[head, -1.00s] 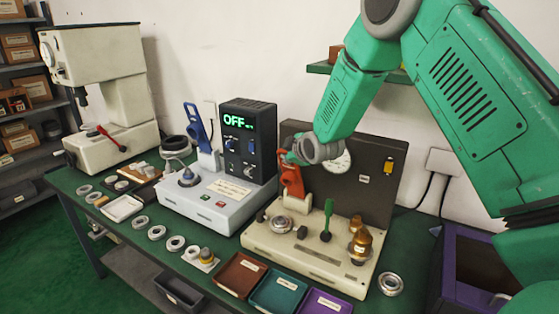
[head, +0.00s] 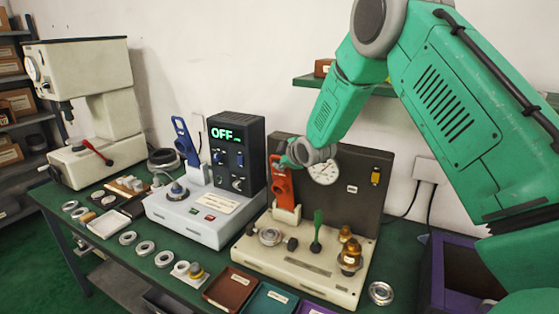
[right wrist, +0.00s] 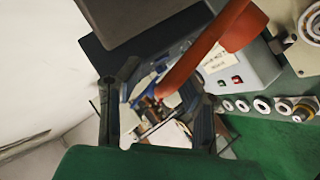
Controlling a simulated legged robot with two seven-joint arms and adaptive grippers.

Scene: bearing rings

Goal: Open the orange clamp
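The orange clamp (head: 283,187) stands upright on the cream test fixture (head: 300,262), in front of its dark back panel. My right gripper (head: 288,158) is at the top of the clamp in the head view, partly hidden by its own wrist. In the right wrist view the orange clamp handle (right wrist: 205,55) runs diagonally between the two dark fingers, which stand well apart. The right gripper (right wrist: 163,112) looks open around the handle. I cannot tell whether a finger touches it. My left gripper is not in view.
A grey unit with a display reading OFF (head: 236,155) and a blue clamp (head: 185,142) stands left of the fixture. A green lever (head: 317,232) and brass parts (head: 349,255) stand on the fixture. Coloured trays (head: 230,287) and several rings lie along the front.

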